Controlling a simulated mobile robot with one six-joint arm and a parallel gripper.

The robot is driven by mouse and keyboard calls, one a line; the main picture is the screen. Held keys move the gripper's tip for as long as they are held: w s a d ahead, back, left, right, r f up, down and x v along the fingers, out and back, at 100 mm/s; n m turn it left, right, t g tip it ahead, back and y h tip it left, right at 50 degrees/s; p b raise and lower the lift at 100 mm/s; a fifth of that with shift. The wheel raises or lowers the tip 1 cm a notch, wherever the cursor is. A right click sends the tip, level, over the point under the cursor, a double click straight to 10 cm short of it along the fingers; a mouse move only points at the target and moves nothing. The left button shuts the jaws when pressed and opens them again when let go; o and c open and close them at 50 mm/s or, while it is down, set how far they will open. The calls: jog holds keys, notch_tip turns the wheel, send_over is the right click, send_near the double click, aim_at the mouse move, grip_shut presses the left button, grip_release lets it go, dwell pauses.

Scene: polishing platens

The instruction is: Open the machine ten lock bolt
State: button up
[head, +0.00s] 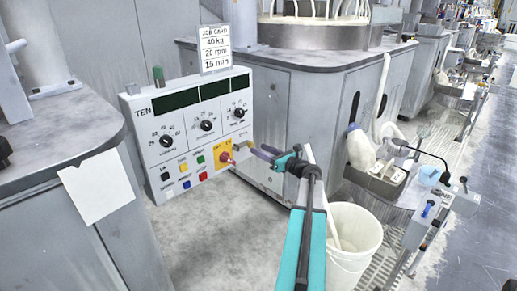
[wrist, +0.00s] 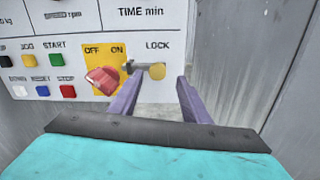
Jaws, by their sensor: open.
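The machine ten control panel (head: 158,113) carries the label TEN and stands at the left in the head view. Its lock bolt (wrist: 157,71) is a short grey bar with a yellow knob, beside the word LOCK in the wrist view. The bolt's left end lies close to the red rotary switch (wrist: 103,80) on the yellow OFF/ON plate (wrist: 93,54). My gripper (wrist: 160,80) is open, with one purple finger on each side of the yellow knob. I cannot tell whether either finger touches it. In the head view my gripper (head: 257,151) reaches the panel's lower right corner.
Coloured push buttons (wrist: 46,75) sit left of the switch. A job card (head: 215,48) stands on the panel's top. A grey machine cabinet (head: 300,115) rises behind my gripper. A white bucket (head: 352,262) stands on the floor at right, near my arm.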

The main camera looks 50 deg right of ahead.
jog(key=s+p, duration=0.2)
jog(key=s, duration=0.9)
jog(key=shift+a, duration=0.15)
